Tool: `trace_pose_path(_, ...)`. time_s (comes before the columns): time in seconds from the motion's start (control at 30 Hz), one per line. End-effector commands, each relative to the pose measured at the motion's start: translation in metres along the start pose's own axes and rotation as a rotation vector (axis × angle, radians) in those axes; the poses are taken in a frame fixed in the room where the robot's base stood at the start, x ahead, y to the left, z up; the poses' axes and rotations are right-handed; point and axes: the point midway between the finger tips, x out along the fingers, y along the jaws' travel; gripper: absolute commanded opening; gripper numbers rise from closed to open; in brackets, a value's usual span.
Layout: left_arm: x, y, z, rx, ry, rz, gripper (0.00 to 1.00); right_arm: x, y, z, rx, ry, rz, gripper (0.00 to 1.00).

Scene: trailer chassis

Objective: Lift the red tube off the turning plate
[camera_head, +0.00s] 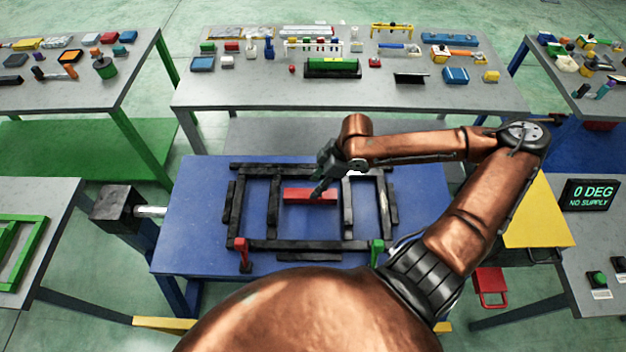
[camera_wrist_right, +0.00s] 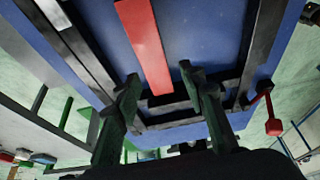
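The red tube (camera_head: 310,196) lies on the blue turning plate (camera_head: 190,215), inside a frame of black tubes (camera_head: 236,210). One end of the tube is near a black tube there. Contact between finger and tube cannot be told. My left gripper is not in view.
A red clamp (camera_head: 242,247) and a green clamp (camera_head: 377,249) stand at the plate's front edge. A dark motor block (camera_head: 115,205) is at its left. A grey bench (camera_head: 230,92) full of small parts stands behind. A display (camera_head: 591,195) reads "0 DEG NO SUPPLY".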

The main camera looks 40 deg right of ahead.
Motion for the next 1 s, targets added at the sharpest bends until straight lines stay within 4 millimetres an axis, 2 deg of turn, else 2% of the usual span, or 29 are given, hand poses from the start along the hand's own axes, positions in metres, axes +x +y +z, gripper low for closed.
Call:
trace_pose_path(0.03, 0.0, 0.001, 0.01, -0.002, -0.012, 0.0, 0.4, 0.001, 0.0, 0.0, 0.0, 0.001, -0.001, 0.43)
trace_pose_path(0.13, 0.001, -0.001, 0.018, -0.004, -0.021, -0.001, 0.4, 0.008, -0.001, 0.0, 0.002, 0.004, -0.002, 0.49)
trace_pose_path(0.43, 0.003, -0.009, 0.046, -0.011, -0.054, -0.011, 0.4, 0.035, 0.001, 0.009, 0.012, 0.002, 0.002, 0.49)
trace_pose_path(0.57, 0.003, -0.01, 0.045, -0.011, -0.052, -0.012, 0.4, 0.055, 0.003, 0.014, 0.013, 0.002, 0.001, 0.49)
trace_pose_path(0.7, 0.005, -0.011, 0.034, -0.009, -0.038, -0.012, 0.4, 0.071, 0.004, 0.014, 0.009, 0.002, 0.003, 0.49)
trace_pose_path(0.87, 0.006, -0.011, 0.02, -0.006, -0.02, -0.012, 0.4, 0.077, 0.004, 0.014, 0.007, 0.0, 0.003, 0.49)
trace_pose_path(1.0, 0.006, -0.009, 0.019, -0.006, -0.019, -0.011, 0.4, 0.077, 0.004, 0.013, 0.006, -0.001, 0.003, 0.49)
